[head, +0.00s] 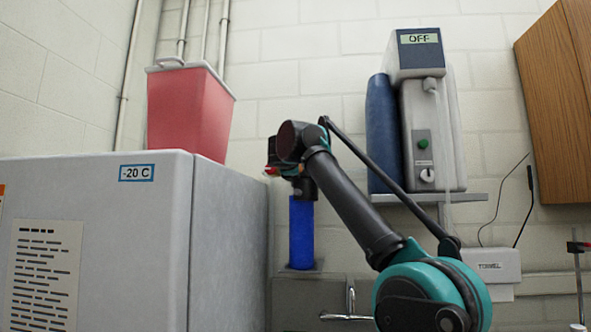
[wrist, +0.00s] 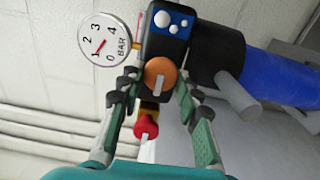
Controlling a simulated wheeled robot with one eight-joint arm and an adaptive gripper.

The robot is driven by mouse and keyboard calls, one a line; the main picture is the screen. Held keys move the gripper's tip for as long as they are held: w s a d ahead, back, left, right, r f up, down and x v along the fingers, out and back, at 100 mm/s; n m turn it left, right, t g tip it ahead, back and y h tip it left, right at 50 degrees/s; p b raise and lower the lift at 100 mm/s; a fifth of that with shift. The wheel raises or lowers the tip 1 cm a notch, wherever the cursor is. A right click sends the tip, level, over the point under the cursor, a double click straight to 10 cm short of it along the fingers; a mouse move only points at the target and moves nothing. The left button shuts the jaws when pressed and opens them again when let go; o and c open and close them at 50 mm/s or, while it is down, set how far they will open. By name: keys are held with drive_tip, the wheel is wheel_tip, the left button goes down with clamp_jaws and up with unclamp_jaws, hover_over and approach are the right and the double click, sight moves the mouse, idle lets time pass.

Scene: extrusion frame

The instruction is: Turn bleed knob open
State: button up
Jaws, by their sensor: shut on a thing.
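In the wrist view, an orange-brown round knob (wrist: 160,72) with a pale grey bar sits on the front of a dark block (wrist: 170,46). A blue label with white bubbles (wrist: 171,22) is just above the knob.
A pressure gauge (wrist: 104,41) is left of the block. A red knob (wrist: 146,127) on brass shows between the fingers, below the orange-brown knob. A freezer (head: 100,240) with a red bin (head: 188,108) stands left. A machine reading OFF (head: 419,38) is right.

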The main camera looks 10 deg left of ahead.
drive_tip(key=o, duration=1.1)
drive_tip(key=s, duration=1.2)
drive_tip(key=shift+a, duration=0.25)
